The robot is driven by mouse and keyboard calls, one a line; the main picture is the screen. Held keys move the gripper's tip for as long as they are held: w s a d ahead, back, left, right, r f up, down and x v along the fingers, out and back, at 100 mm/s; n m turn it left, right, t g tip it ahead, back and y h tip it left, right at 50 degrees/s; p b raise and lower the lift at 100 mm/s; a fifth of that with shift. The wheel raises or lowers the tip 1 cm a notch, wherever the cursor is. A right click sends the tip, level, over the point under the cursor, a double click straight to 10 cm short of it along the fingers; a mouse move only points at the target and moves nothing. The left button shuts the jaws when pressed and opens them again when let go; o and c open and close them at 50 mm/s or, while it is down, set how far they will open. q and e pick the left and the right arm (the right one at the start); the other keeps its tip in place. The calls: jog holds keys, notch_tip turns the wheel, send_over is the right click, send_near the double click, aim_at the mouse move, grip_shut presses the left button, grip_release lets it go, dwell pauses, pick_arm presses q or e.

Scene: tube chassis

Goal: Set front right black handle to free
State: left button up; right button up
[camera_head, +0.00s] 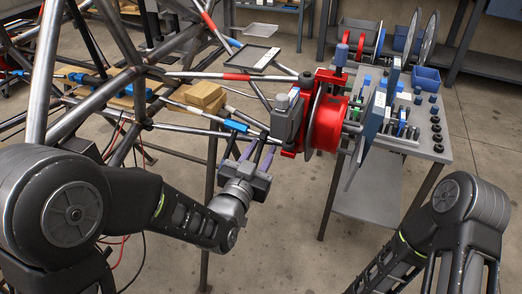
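My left gripper (257,153) is at the centre of the head view, below the front corner of the tube chassis (133,72). Its two dark fingers point up and stand apart, with nothing visible between them. I cannot tell for certain which part is the front right black handle. I cannot tell whether the fingers touch anything. My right arm is at the lower right; its gripper does not show.
A grey metal table (436,148) with discs, blue bins and small parts stands right of the hub. A blue clamp (236,126) and a cardboard-coloured block (204,95) are near the chassis tubes.

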pick_arm(q)
grip_shut()
dwell(1.2)
